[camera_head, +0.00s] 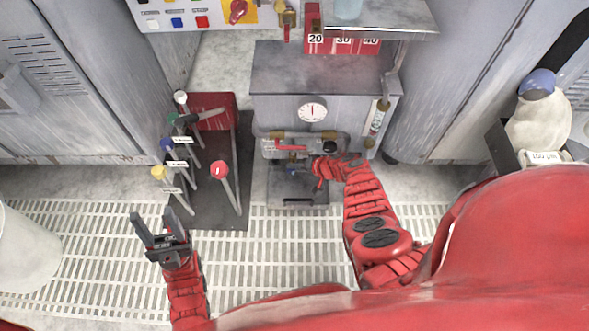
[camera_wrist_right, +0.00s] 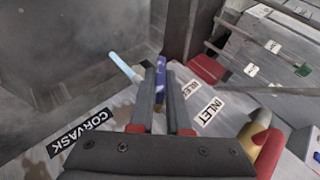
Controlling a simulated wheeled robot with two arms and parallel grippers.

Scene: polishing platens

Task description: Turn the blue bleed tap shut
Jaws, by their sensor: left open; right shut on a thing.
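The blue bleed tap (camera_wrist_right: 160,68) shows in the right wrist view as a blue handle between the fingertips of my right gripper (camera_wrist_right: 163,82). A partly hidden label beside it seems to read BLEED. In the head view my right gripper (camera_head: 318,168) is at the front of the grey machine (camera_head: 322,78), low down, and a small blue part (camera_head: 292,174) shows just left of it. My right gripper is shut on the blue tap. My left gripper (camera_head: 153,214) is open and empty above the floor grating.
A red handle (camera_head: 293,147) sits just above the blue part. Several levers with coloured knobs (camera_head: 219,170) stand on a dark plate at the left. An INLET label (camera_wrist_right: 212,111) and a pale rod (camera_wrist_right: 122,66) are near the tap. Grating in front is clear.

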